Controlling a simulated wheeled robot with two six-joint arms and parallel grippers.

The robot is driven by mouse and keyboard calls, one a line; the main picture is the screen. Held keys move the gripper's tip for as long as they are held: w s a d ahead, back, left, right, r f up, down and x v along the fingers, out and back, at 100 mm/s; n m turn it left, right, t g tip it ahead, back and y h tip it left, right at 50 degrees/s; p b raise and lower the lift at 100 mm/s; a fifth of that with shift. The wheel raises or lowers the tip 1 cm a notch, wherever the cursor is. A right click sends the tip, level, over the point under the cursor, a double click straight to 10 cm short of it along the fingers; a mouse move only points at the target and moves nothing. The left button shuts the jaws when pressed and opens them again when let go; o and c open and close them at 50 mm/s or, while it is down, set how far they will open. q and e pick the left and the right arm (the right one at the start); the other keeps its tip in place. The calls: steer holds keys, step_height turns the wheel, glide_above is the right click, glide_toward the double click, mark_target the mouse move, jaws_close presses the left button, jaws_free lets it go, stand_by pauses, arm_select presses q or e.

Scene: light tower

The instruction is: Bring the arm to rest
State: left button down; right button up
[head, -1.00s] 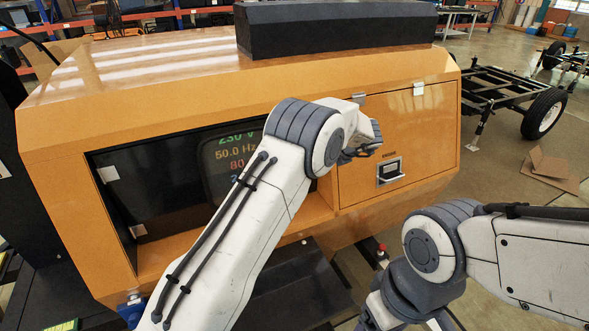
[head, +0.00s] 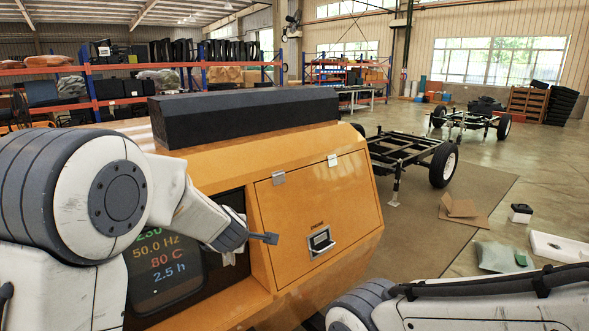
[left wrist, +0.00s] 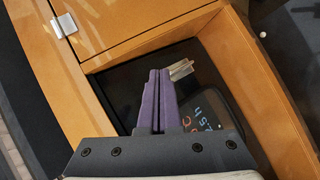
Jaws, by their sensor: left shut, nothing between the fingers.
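My left arm comes in from the left in the head view, bent in front of the orange light tower cabinet (head: 340,190). My left gripper (head: 266,238) is in front of the cabinet, between the display and the closed door (head: 315,215). In the left wrist view its purple-padded fingers (left wrist: 160,85) are together and empty, over the dark recess with the display (left wrist: 205,120). The display also shows in the head view (head: 165,262), partly behind my arm. My right arm shows at the bottom right of the head view; its gripper is out of frame.
A long black box (head: 245,117) lies on top of the cabinet. The door has a latch handle (head: 320,241). A wheeled trailer frame (head: 415,155) stands to the right on a mat, with cardboard (head: 460,208) on the floor. Open floor lies farther right.

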arm_select(q)
steer(key=s+a+f+m+g, duration=0.25)
steer(key=s+m, duration=0.35)
steer(key=s, duration=0.3)
steer(key=s+a+f+m+g, duration=0.1)
steer(key=s+f+m+g, duration=0.25)
steer(key=s+m, duration=0.4)
steer(key=s+a+f+m+g, duration=0.2)
steer(key=s+f+m, duration=0.2)
steer(key=s, duration=0.6)
steer(key=s+d+r+m+g, duration=0.1)
steer(key=s+d+r+m, duration=0.2)
steer(key=s+d, duration=0.4)
steer(key=s+d+r+m+g+h, duration=0.1)
steer(key=s+d+r+m, duration=0.2)
steer(key=s+d, duration=0.3)
steer(key=shift+s+d+r+m, duration=0.15)
steer(key=shift+s+d+m, duration=0.3)
steer(key=shift+m, duration=0.2)
